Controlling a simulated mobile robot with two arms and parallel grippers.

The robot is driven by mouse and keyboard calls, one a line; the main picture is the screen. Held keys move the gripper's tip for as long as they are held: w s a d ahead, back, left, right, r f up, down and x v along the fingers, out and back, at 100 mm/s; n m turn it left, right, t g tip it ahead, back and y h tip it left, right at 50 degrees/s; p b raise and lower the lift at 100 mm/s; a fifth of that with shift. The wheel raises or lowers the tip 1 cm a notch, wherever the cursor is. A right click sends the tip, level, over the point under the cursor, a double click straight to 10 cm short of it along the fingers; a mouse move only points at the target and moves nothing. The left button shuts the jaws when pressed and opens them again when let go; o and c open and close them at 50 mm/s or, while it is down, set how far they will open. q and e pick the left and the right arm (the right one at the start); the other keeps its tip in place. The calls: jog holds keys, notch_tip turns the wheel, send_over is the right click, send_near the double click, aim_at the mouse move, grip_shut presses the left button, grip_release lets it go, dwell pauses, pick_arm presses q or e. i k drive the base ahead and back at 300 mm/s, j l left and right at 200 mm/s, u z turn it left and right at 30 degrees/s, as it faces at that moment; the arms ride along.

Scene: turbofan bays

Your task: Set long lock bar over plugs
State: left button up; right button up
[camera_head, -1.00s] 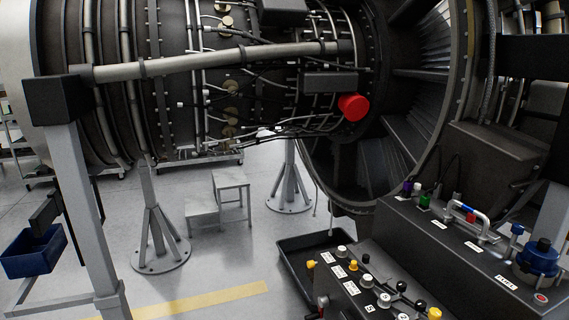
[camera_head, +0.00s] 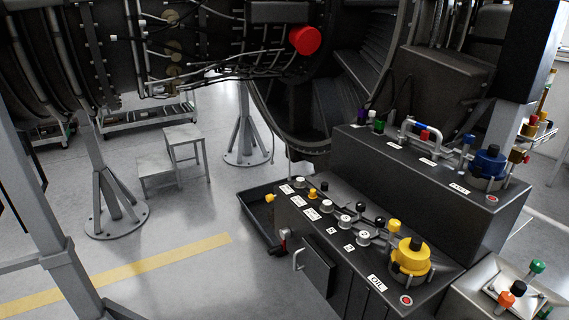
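A dark stepped console (camera_head: 340,160) stands at the right. Its lower step carries a row of white-topped round plugs (camera_head: 345,222), small black and yellow knobs, white labels and a large yellow cap (camera_head: 411,255) by an OIL label. Its upper step has purple, white and green plugs (camera_head: 379,126), a silver bar-shaped handle (camera_head: 425,128) with blue and red parts near it, and a large blue cap (camera_head: 488,163). I cannot tell which part is the long lock bar. Neither gripper is in view.
A grey box (camera_head: 500,290) with coloured knobs is at lower right. The engine with a red cap (camera_head: 305,40), stands and a step stool (camera_head: 172,160) are behind. The floor at left centre is free.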

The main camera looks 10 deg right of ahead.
aim_at(322, 187)
jog(key=i+j, duration=0.35)
jog(key=i, duration=0.15)
jog(key=i+j+z, duration=0.1)
jog(key=i+j, duration=0.2)
jog(key=i, duration=0.2)
